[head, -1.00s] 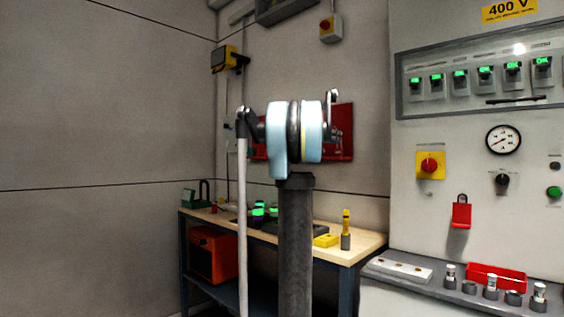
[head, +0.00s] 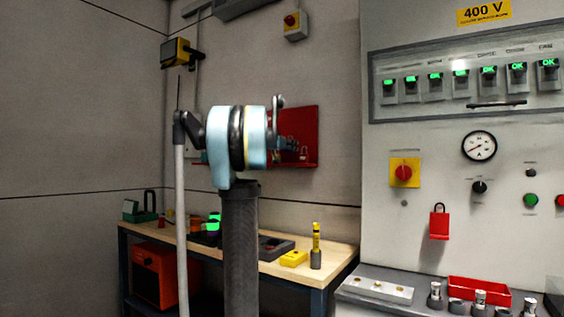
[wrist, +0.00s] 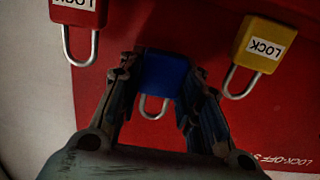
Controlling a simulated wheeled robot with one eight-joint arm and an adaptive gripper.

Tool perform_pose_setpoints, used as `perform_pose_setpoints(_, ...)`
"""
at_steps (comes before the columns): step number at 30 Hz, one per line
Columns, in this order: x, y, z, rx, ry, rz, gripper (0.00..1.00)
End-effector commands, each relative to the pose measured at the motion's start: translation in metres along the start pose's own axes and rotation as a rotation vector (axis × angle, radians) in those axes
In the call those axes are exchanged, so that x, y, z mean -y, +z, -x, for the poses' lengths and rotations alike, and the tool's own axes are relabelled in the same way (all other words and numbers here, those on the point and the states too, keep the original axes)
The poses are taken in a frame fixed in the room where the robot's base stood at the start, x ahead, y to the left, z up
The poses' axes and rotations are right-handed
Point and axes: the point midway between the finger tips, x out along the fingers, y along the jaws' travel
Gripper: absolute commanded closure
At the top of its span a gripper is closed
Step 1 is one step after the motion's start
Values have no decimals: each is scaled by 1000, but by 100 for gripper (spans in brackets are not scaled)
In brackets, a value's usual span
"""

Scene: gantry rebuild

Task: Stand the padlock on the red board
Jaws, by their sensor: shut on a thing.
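In the wrist view a blue padlock (wrist: 162,76) sits between the fingers of my gripper (wrist: 162,68), which is shut on it. Its shackle points down in that picture. Behind it is the red board (wrist: 105,115), with upside-down lettering near its lower right. A red padlock (wrist: 78,14) and a yellow padlock (wrist: 264,46), both marked LOCK, are to either side of the blue one. Whether the blue padlock touches the board cannot be told. In the head view the red board (head: 305,125) is on the wall, and my arm hides part of it and the held padlock.

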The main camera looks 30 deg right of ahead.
Motion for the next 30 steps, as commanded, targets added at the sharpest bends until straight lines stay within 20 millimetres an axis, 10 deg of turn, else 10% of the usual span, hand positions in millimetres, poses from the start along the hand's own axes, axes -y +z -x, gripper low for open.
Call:
perform_pose_setpoints(24, 3, 50, 0, 0, -4, 0, 94)
perform_pose_setpoints(25, 3, 50, 0, 0, -4, 0, 63)
perform_pose_setpoints(27, 3, 50, 0, 0, -4, 0, 48)
perform_pose_setpoints(30, 3, 50, 0, 0, -4, 0, 48)
